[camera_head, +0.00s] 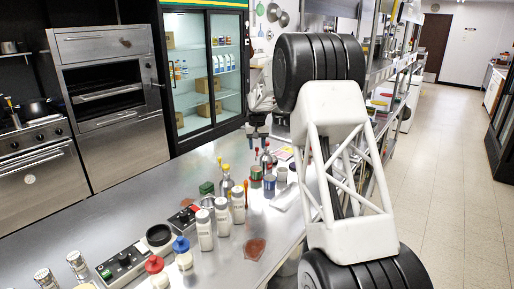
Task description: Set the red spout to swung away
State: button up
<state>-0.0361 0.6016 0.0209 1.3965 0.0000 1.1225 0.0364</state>
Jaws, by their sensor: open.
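I cannot pick out a red spout for sure. The red parts on the steel counter (85,222) are a red-capped bottle (155,271) at the front, a small black and red panel (184,217) farther back, and a small red-topped item by the far bottles. My gripper (257,134) is small and far off, above the counter's far end near those bottles. Its dark fingers point down and stand apart, with nothing visible between them. My arm's white and black links hide the right edge of the counter.
White bottles (205,231), a blue-capped bottle (182,255) and steel shakers (77,265) crowd the counter. A control box (122,264) with a green button sits among them. A glass-door fridge (205,75) and ovens stand behind. The counter's left part is clear.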

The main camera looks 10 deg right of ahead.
jog(key=shift+f, duration=0.6)
grip_shut()
